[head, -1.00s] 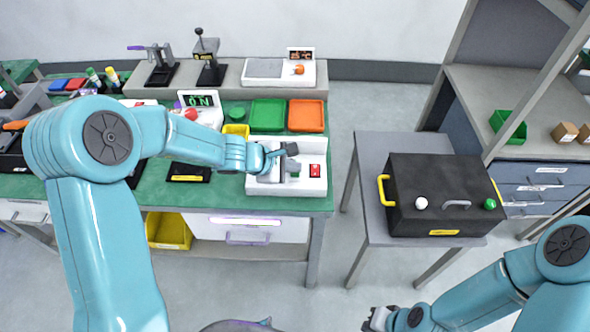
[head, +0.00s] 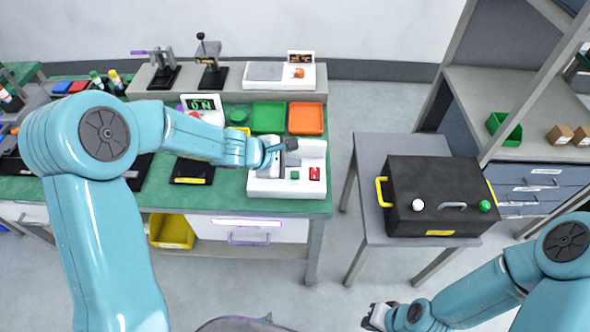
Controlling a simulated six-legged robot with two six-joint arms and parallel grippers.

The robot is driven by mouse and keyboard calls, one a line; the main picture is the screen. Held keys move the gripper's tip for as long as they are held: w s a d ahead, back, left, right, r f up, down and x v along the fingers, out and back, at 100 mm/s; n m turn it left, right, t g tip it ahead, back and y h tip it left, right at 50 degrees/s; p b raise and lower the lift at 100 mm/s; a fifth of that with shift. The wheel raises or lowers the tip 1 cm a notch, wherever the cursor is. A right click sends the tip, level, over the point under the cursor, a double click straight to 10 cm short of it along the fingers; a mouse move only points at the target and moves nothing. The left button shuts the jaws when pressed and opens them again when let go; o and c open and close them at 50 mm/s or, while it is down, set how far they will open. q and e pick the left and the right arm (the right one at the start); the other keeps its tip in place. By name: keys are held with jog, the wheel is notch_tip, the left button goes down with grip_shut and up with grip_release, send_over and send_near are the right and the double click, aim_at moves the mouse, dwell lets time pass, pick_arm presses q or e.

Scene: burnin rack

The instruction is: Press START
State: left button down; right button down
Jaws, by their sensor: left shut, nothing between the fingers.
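A white box (head: 262,187) sits at the right front of the green-topped bench. It bears a small green button (head: 295,174) and, to its right, a red panel (head: 314,173) with a pale marking too small to read. I cannot read the word START on it. My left gripper (head: 289,146) is shut and empty. In the picture it sits over the back part of the white box, above the green button and apart from it. My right gripper (head: 376,316) is low in the picture, over the floor, far from the box; its jaws are unclear.
A green tray (head: 268,117) and an orange tray (head: 306,118) lie behind the white box. A small sign with green characters (head: 202,103) stands to the left. A black case with a yellow handle (head: 440,185) is on a grey table to the right, across a floor gap.

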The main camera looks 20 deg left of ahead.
aim_at(292, 176)
pick_arm(q)
notch_tip(292, 176, up, 4)
jog(key=shift+f+p, duration=0.25)
jog(key=shift+p, duration=0.95)
jog(key=shift+f, duration=0.1)
